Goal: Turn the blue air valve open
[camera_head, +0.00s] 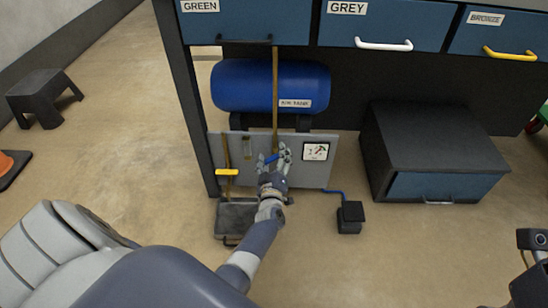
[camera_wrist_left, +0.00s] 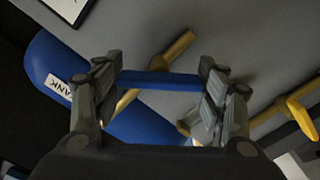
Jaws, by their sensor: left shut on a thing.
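The blue air valve handle (camera_head: 270,159) is on a brass pipe in front of the grey panel below the blue tank. My left gripper (camera_head: 276,154) is at the handle, in front of the panel. In the left wrist view the blue handle (camera_wrist_left: 160,80) spans between the two fingers of my left gripper (camera_wrist_left: 162,82), which are shut on its ends. The pipe behind the handle is partly hidden by the hand. Part of what looks like my right gripper (camera_head: 531,266) shows at the right edge, cut off, and its opening is unclear.
The blue tank (camera_head: 260,86) lies above the panel. A yellow valve handle (camera_head: 227,172) is left of the blue one, and a gauge (camera_head: 316,151) is to its right. A black pedal (camera_head: 350,217) and a dark cabinet (camera_head: 430,140) stand to the right.

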